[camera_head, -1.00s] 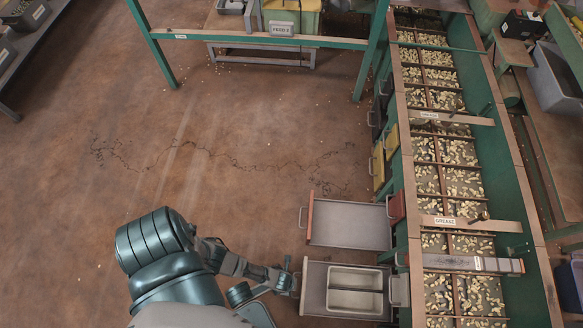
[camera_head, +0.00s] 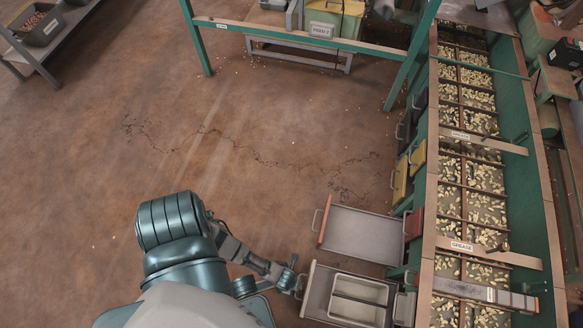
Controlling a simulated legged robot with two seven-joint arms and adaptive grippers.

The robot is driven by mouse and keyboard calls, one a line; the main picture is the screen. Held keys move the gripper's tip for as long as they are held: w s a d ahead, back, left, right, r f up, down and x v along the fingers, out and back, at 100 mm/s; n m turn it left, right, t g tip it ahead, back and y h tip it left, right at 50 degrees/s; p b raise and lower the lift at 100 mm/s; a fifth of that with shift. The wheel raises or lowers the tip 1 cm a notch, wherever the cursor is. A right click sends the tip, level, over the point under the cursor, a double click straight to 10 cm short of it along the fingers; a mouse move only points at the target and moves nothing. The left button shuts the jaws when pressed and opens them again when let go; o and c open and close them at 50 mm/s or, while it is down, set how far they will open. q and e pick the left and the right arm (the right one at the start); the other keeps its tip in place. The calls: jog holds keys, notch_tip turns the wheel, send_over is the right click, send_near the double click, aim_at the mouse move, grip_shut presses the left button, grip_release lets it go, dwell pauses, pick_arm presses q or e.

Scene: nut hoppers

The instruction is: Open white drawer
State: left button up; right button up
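The white drawer (camera_head: 318,291) is pulled out to the left from the green hopper bench, at the bottom of the view. A light two-part bin (camera_head: 360,299) sits in it. My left arm reaches in from the left. My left gripper (camera_head: 292,281) is at the drawer's handle on its left front; it is too small to tell whether its fingers are closed around the handle. My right gripper is not in view.
A red-fronted drawer (camera_head: 362,232) also stands open just beyond the white one. Yellow drawers (camera_head: 400,180) farther along are shut. The long hopper (camera_head: 470,190) with nuts runs along the right. The brown floor (camera_head: 240,130) to the left is mostly clear.

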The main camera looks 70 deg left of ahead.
pick_arm(q)
notch_tip(320, 180, up, 8)
jog(key=s+a, duration=0.1)
jog(key=shift+s+r, duration=0.15)
jog(key=shift+s, duration=0.05)
dwell(0.5)
